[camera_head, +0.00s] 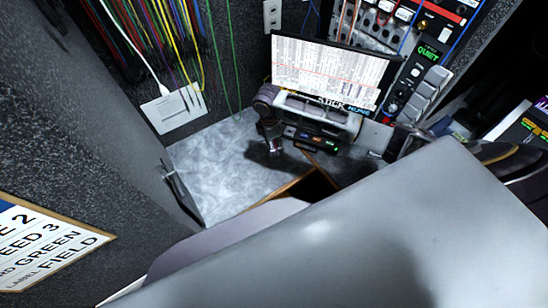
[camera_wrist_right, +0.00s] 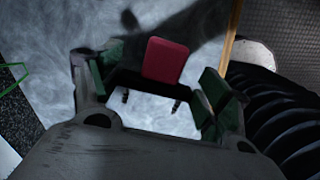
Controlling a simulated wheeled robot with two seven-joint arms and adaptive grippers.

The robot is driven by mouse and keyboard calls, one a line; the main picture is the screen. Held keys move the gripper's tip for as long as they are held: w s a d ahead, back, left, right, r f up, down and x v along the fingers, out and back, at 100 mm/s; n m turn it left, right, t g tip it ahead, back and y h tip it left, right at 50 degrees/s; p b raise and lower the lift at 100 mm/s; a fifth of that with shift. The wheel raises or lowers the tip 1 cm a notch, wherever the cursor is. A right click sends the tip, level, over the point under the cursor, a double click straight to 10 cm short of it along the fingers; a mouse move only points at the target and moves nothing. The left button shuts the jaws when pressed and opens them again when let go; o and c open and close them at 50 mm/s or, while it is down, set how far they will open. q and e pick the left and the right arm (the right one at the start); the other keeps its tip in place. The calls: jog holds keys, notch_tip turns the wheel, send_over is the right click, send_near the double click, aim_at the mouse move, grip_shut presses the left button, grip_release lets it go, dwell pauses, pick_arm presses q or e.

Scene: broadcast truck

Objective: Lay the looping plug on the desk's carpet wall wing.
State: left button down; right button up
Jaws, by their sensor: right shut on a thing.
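My right gripper (camera_head: 272,143) hangs over the grey mottled carpet wing (camera_head: 215,155) of the desk, and a dark shadow lies on the carpet beside it. In the right wrist view, a red block, which I take to be the looping plug (camera_wrist_right: 165,60), shows between the green-padded fingers. The gripper is shut on it, and pale carpet shows around and below it. In the head view the plug is too small or hidden to make out. My left gripper is not in view.
A monitor (camera_head: 325,72) and rack panel stand behind. Coloured cables hang on the back wall above a white wall plate (camera_head: 174,108). A thin dark object (camera_head: 178,188) stands at the carpet's left edge. A wood-edged opening (camera_head: 310,188) is in front. A large grey surface hides the foreground.

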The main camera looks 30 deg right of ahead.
send_over(273, 160)
jog(key=shift+w+f, duration=0.1)
jog(key=shift+f, duration=2.85)
jog(key=shift+f, duration=1.85)
jog(key=shift+f, duration=0.1)
jog(key=o, duration=1.1)
jog(key=shift+a+r, duration=0.2)
jog(key=shift+r, duration=2.85)
jog(key=shift+a+r, duration=0.2)
jog(key=shift+r, duration=2.85)
